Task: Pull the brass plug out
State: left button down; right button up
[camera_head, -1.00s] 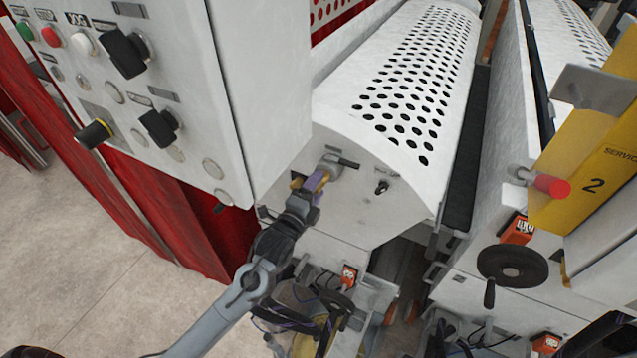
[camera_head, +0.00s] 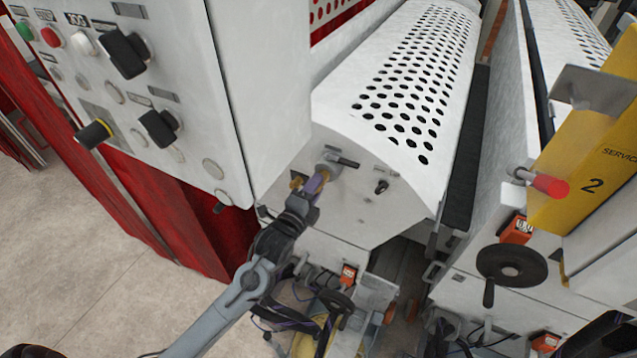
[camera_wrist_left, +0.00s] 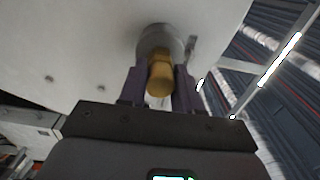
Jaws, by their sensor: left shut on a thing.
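The brass plug (camera_wrist_left: 160,76) shows in the left wrist view, in front of a round grey socket (camera_wrist_left: 158,40) on the white machine panel. In the head view my left gripper (camera_head: 314,186) reaches up to the machine's end panel from below left. Whether the plug is still seated in the socket is hard to tell. My right gripper is not in view.
A control box (camera_head: 170,90) with knobs and buttons stands left of the plug. A perforated white cover (camera_head: 410,80) lies above it. A black handwheel (camera_head: 511,265) and a yellow service post (camera_head: 580,165) with a red-tipped handle are at right.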

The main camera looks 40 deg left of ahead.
pick_arm(q)
jog(key=shift+p+v, duration=1.15)
jog(key=shift+v, duration=1.8)
jog(key=shift+s+d, duration=0.1)
jog(key=shift+s, duration=0.15)
jog(key=shift+p+v, duration=0.95)
jog(key=shift+v, duration=0.4)
